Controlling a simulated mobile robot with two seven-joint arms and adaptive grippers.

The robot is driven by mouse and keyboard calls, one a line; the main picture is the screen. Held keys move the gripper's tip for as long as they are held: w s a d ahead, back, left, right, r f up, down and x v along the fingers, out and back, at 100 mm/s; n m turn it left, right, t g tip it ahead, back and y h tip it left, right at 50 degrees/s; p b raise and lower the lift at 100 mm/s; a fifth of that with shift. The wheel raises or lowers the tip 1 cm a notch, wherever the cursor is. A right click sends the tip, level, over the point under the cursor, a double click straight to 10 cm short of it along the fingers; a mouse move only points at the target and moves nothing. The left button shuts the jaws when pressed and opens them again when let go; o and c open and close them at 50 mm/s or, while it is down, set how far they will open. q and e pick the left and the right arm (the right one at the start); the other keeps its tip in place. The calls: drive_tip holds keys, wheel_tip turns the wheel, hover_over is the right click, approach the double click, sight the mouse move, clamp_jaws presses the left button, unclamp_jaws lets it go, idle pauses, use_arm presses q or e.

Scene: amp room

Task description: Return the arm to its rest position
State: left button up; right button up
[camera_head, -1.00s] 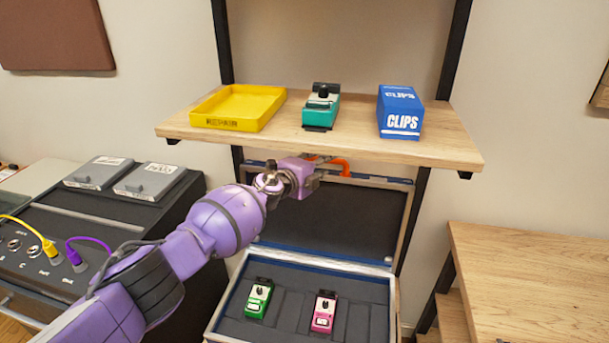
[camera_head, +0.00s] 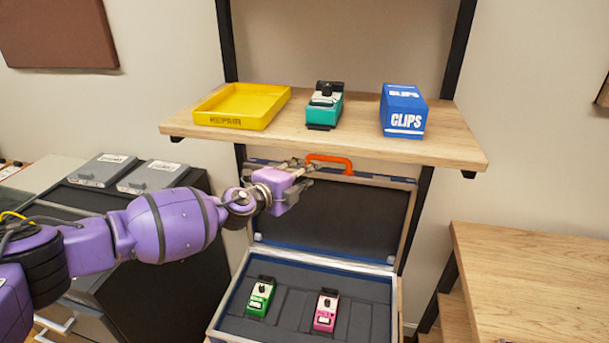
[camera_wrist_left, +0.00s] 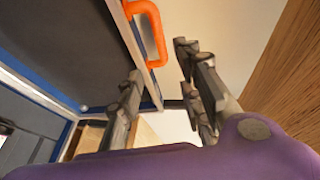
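My left gripper (camera_head: 305,171) is at the end of the purple arm that comes in from the left. It is in front of the open case lid (camera_head: 320,212), just under the shelf board and close to the orange handle (camera_head: 330,160). In the left wrist view its fingers (camera_wrist_left: 160,100) are spread apart with nothing between them, and the orange handle (camera_wrist_left: 150,30) shows beyond them. I cannot tell from these views whether a finger touches the lid's edge. My right gripper is not in view.
The wooden shelf (camera_head: 360,145) above holds a yellow tray (camera_head: 240,122), a teal pedal (camera_head: 324,110) and a blue box (camera_head: 403,112). The case (camera_head: 385,310) below holds a green pedal (camera_head: 261,297) and a pink pedal (camera_head: 325,312). A black cabinet (camera_head: 190,270) stands left, a wooden table (camera_head: 530,275) right.

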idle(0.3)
